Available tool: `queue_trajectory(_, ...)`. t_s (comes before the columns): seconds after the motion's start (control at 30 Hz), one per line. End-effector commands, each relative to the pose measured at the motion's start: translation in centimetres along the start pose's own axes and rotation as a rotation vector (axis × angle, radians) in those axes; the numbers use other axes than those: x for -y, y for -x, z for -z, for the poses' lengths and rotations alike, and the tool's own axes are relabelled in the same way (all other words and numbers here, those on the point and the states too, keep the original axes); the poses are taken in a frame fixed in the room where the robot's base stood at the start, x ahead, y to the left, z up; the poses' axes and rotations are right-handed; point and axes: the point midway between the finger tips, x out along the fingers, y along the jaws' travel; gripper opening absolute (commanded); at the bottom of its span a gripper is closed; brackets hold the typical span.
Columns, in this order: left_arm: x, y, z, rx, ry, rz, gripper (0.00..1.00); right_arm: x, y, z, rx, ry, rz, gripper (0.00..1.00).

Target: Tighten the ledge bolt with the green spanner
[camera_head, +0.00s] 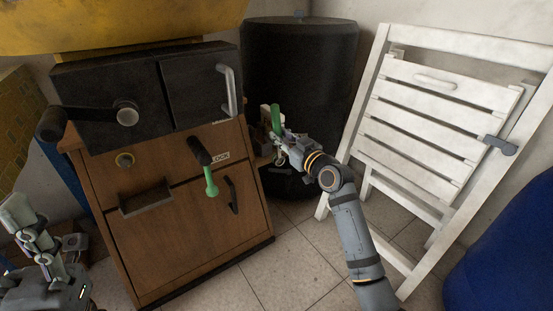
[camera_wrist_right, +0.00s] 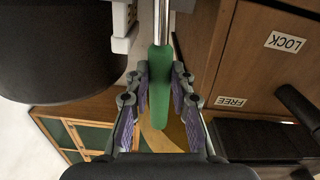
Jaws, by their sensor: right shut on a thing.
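The green spanner (camera_head: 276,118) is upright in my right gripper (camera_head: 283,147), beside the right side of the wooden cabinet (camera_head: 165,225). In the right wrist view its green handle (camera_wrist_right: 160,95) lies between both fingers of my right gripper (camera_wrist_right: 160,88), which is shut on it. Its metal shaft (camera_wrist_right: 161,22) runs out of the top of that view, so the spanner's head is hidden there. I cannot make out the ledge bolt in either view. My left gripper (camera_head: 22,212) is at the lower left, away from the cabinet; its jaws are unclear.
A black lever with a green end (camera_head: 211,182) juts from the cabinet front near a LOCK label (camera_head: 220,157). A black box with a crank (camera_head: 128,113) sits on top. A black barrel (camera_head: 298,70) stands behind my right gripper; a white folding chair (camera_head: 440,110) stands right.

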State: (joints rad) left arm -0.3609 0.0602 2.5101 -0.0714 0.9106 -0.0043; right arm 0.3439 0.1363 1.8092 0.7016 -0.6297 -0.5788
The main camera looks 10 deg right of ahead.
Motion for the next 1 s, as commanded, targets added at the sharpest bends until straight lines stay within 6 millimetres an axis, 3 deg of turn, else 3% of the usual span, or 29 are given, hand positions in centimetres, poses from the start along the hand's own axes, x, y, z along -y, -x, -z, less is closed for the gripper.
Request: queue_trajectory(1.0, 0.07, -0.58, 0.04, 0.000, 0.000, 0.000, 0.40, -0.02, 0.70, 0.15, -0.002, 0.000, 0.000, 0.00)
